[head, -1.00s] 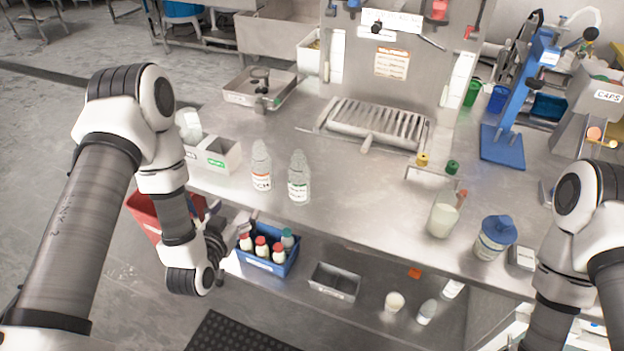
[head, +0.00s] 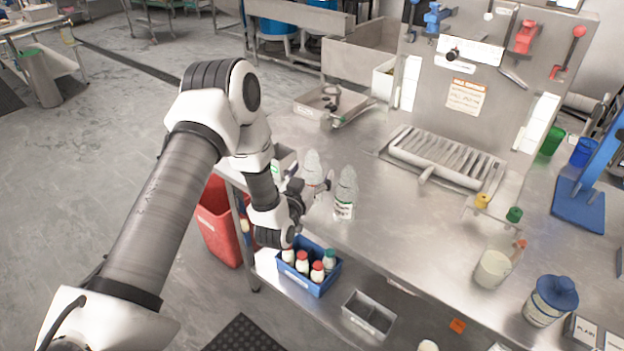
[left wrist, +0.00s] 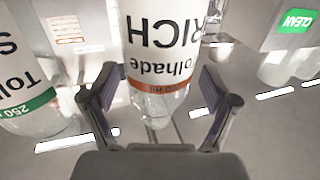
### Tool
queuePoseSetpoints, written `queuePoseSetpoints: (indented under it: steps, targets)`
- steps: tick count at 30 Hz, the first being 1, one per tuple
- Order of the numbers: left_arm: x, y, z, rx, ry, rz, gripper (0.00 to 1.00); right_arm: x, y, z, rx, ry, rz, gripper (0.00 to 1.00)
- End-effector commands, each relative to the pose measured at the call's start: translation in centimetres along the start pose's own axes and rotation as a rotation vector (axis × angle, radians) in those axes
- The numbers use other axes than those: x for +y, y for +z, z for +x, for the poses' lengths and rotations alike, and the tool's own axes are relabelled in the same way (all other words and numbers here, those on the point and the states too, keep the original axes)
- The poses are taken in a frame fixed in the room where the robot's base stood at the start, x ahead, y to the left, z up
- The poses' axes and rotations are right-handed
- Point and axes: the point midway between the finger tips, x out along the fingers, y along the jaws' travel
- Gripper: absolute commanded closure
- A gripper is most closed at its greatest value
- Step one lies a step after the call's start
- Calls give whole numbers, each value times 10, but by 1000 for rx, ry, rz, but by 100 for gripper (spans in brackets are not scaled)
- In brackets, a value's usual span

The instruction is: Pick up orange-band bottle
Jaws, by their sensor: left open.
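The orange-band bottle (head: 312,164) is clear with a white label and stands upright on the steel counter (head: 410,232). My left gripper (head: 318,187) covers its lower part in the head view. In the left wrist view the bottle (left wrist: 163,40) appears upside down, centred between the fingertips of my open left gripper (left wrist: 162,85). I cannot tell if either finger touches it. A similar green-band bottle (head: 345,194) stands just to the right in the head view. It appears at the left in the left wrist view (left wrist: 28,85). My right gripper is not in view.
A red bin (head: 218,225) stands at the left. A beaker (head: 493,268) and blue-lidded jar (head: 550,300) stand at the right. The middle of the counter is clear.

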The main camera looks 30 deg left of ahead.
Motion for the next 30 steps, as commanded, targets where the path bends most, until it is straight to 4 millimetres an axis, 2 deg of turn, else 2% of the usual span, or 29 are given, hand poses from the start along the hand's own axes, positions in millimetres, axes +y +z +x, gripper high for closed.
queuePoseSetpoints:
  steps: [5, 8, 9, 10, 23, 30]
  targets:
    - [0, 1, 0, -1, 1, 0, 14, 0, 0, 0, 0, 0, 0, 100]
    - [0, 1, 0, -1, 1, 0, 45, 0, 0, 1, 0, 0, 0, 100]
    - [0, 1, 0, -1, 1, 0, 60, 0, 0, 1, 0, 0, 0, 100]
    - [0, 1, 0, -1, 1, 0, 66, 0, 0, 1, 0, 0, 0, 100]
    - [1, -2, 1, -1, 1, 1, 66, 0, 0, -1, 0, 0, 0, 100]
    - [4, -23, 12, 1, 4, 0, 66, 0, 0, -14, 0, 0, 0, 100]
